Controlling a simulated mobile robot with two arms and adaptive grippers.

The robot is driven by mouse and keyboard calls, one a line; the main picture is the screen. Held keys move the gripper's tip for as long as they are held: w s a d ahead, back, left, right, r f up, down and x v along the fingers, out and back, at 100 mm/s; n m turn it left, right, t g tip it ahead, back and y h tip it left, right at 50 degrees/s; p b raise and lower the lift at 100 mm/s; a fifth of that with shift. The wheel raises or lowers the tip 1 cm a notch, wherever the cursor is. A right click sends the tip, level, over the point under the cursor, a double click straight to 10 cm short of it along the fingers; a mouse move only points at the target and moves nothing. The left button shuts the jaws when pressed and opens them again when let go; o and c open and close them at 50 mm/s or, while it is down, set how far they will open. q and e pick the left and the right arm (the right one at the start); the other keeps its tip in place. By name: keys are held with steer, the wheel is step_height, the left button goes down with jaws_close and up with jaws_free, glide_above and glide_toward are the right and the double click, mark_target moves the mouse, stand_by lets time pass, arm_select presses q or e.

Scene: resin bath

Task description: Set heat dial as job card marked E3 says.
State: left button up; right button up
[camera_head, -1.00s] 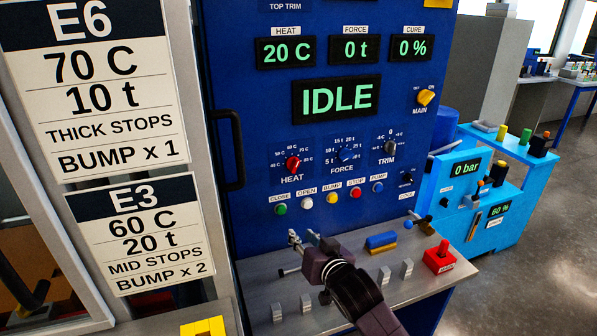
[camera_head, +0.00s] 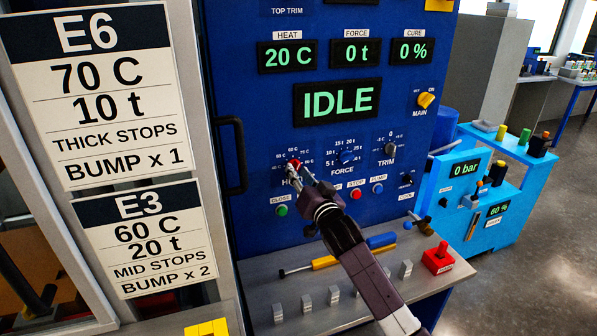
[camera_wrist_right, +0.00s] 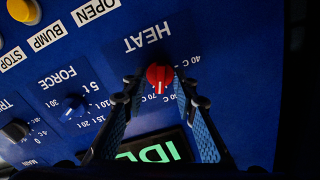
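The red heat dial (camera_head: 295,163) is on the blue press panel, partly hidden by my right gripper (camera_head: 299,176). In the right wrist view, the dial (camera_wrist_right: 159,74) sits between the two spread fingertips, with a small gap visible on each side. Its white mark points down in that upside-down view. I cannot tell exactly which number it meets. The job card E3 (camera_head: 147,235) reads 60 C, 20 t, mid stops, bump x 2. The heat display (camera_head: 287,56) reads 20 C. My left gripper is not in view.
The force dial (camera_head: 346,157) and trim dial (camera_head: 390,149) are right of the heat dial. Buttons, including the green close button (camera_head: 282,211), run below. A steel shelf (camera_head: 262,290) with small blocks and a yellow-handled tool (camera_head: 324,262) lies under the panel.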

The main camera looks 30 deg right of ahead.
steer(key=shift+w, duration=0.25)
jaws_close()
steer(key=shift+r+n+p, duration=0.1)
steer(key=shift+n+p, duration=0.6)
steer(key=shift+n, duration=0.5)
steer(key=n, duration=0.2)
steer(key=shift+d+n+p, duration=0.1)
steer(key=shift+n+p, duration=0.2)
steer(key=shift+p, duration=0.05)
